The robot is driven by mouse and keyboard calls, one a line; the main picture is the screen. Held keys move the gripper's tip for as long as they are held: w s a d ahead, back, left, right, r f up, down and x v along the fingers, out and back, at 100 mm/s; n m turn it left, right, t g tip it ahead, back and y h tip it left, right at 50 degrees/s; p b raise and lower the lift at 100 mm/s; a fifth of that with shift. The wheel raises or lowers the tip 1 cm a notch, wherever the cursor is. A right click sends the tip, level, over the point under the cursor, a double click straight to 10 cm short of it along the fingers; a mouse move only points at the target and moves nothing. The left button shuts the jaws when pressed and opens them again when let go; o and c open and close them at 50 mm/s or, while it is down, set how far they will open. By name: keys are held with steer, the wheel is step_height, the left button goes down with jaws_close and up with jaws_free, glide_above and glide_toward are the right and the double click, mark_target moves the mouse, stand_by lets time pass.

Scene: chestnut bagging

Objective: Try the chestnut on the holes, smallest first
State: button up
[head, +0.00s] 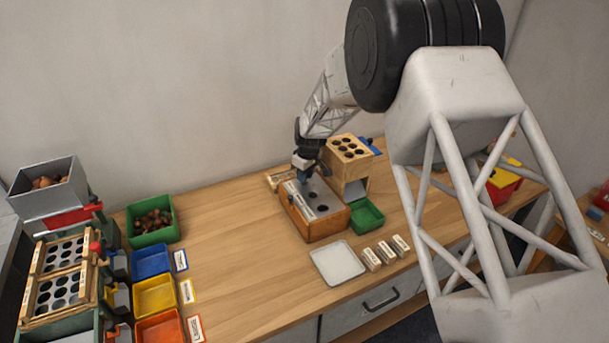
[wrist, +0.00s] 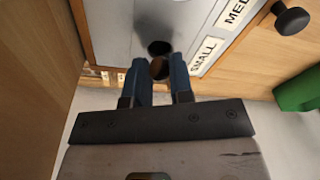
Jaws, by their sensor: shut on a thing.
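The gauge box (head: 330,228) is wooden with a grey top plate holding dark holes in the head view. The grey plate (wrist: 116,28) also shows in the wrist view, with a "SMALL" label (wrist: 203,56) and part of a "MED" label (wrist: 234,14). My gripper (head: 303,178) is over the plate's far end. In the wrist view its blue fingertips (wrist: 160,70) are shut on a brown chestnut (wrist: 159,69). The chestnut is beside the dark hole (wrist: 159,47) nearest the "SMALL" label. I cannot tell whether it touches the plate.
A wooden stand with holes (head: 349,149) and a green tray (head: 367,216) stand right of the box. A white tray (head: 338,262) and several small labelled blocks (head: 386,252) lie in front. A green bin of chestnuts (head: 151,221) is at left. The table between is clear.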

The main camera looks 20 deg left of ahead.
steer(key=shift+f, duration=0.4)
stand_by(0.3)
steer(key=o, duration=1)
steer(key=shift+r, duration=0.15)
steer(key=shift+r, duration=2.85)
